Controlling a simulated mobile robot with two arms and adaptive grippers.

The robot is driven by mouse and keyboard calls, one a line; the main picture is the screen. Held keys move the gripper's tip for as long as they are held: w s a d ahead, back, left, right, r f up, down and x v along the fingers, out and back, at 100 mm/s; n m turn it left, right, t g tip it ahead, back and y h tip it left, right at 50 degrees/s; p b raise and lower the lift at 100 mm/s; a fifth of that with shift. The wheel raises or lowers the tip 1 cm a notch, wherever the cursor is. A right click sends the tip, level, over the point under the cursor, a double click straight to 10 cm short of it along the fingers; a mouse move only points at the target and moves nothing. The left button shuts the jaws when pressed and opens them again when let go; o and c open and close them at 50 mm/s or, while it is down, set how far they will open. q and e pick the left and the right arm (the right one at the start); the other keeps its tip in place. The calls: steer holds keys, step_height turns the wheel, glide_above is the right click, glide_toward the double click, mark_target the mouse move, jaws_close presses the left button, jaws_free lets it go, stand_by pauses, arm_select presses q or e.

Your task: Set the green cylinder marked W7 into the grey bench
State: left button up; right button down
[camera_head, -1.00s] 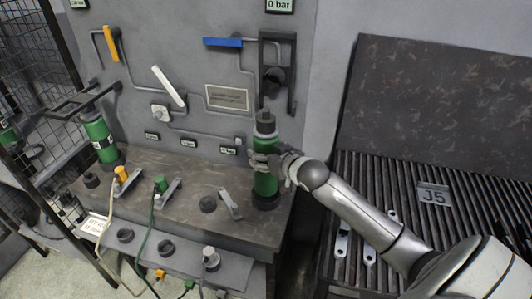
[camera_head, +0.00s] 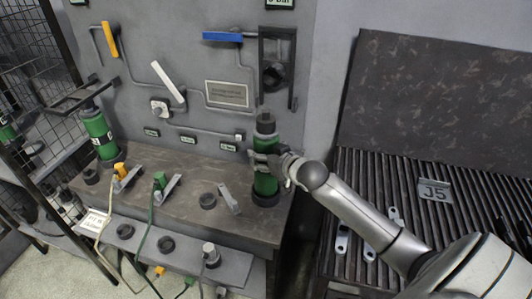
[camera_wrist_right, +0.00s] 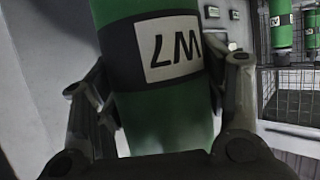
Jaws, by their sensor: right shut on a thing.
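The green cylinder marked W7 (camera_head: 265,184) stands upright at the right end of the grey bench (camera_head: 180,195). Its lower end meets a dark round ring (camera_head: 265,199) on the bench top; I cannot tell how deep it sits. My right gripper (camera_head: 266,160) is shut around the cylinder's middle, coming from the right. In the right wrist view, the cylinder (camera_wrist_right: 165,115) fills the space between the fingers, and its white W7 label (camera_wrist_right: 168,50) appears upside down. My left gripper is not in view.
Another green cylinder (camera_head: 99,135) stands at the bench's left end. The wall panel behind carries pipes, a blue handle (camera_head: 222,37) and a black bracket (camera_head: 291,70). A slatted rack with a J5 plate (camera_head: 434,190) is at right.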

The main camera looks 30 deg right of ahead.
steer(key=shift+f, duration=0.3)
steer(key=shift+f+b, duration=0.35)
steer(key=shift+b, duration=0.05)
steer(key=shift+w+f+b, duration=0.1)
steer(key=shift+f+b, duration=0.2)
steer(key=shift+f, duration=0.5)
steer(key=c, duration=0.7)
jaws_free()
steer(key=o, duration=0.5)
steer(key=shift+s+f, duration=0.15)
steer(key=shift+s, duration=0.05)
